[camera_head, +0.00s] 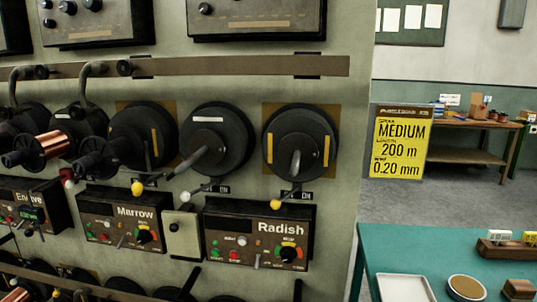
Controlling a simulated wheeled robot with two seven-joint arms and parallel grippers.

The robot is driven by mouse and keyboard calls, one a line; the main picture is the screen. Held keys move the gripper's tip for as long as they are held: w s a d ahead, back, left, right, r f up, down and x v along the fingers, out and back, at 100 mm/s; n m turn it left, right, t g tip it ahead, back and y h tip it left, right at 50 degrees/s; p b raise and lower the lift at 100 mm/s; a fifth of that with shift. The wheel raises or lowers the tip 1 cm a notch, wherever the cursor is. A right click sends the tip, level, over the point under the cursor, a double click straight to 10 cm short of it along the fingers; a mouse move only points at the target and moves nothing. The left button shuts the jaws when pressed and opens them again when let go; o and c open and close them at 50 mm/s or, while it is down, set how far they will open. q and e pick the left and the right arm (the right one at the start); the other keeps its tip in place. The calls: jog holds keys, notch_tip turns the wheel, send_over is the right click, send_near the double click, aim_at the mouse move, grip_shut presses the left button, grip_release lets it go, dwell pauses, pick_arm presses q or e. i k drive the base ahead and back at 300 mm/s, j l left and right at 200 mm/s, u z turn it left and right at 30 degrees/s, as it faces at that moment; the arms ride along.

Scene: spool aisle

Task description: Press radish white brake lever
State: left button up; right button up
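The Radish control box (260,234) is on the machine face, right of centre, with its name in white letters and small coloured buttons and a dial. A lever with a white ball knob (186,196) stands out near the box's upper left corner, with an ON label (223,189) to its right. A lever with a yellow ball knob (275,204) is at the box's top, close to another ON label (306,196). Neither of my grippers shows in the head view.
The Marrow box (123,219) sits to the left, with its own yellow-knobbed lever (137,188). Black spool hubs (301,143) protrude above the boxes, some with crank arms. A green table (450,239) with trays is at the lower right. A yellow sign (399,142) reads MEDIUM 200 m.

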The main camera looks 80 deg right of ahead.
aim_at(186, 196)
jog(key=z, duration=2.3)
